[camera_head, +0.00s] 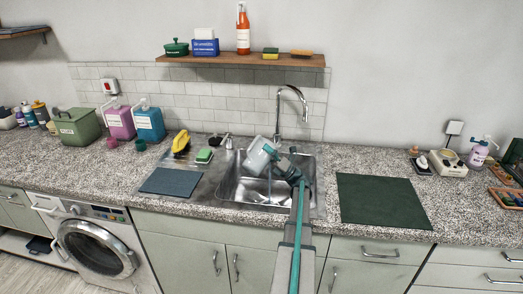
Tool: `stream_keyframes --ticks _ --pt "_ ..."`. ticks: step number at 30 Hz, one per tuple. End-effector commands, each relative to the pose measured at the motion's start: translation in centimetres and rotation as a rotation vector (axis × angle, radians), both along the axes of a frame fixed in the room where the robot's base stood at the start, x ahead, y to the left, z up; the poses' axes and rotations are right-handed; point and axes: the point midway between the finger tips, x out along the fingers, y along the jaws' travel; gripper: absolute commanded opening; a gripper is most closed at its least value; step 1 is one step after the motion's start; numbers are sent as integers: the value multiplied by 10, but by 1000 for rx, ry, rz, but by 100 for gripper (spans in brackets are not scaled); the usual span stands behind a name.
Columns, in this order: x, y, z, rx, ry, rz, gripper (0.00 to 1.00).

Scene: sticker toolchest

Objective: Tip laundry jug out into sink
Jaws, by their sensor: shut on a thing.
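The laundry jug (258,158), pale grey-blue, is held tilted over the steel sink (231,197), above its basin. My gripper (276,160) is shut on the jug, with my arm reaching in from the front edge of the counter. A thin blue streak shows below the jug in the basin. It may be liquid, but it is too small to tell. The gripper partly hides the jug's right side, and my arm hides part of the basin.
A tall chrome faucet (279,108) rises behind the sink. A yellow brush (181,142) and green sponge (204,156) lie on the drainboard to the left. A dark green mat (381,200) lies bare to the right. A wooden shelf (215,60) hangs above.

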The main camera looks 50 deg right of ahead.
Motion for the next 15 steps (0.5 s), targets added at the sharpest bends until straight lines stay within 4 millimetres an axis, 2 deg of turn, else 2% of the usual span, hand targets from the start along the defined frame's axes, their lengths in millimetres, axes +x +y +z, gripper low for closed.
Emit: stream_keyframes --ticks 15 --pt "0 -5 11 146 3 0 34"
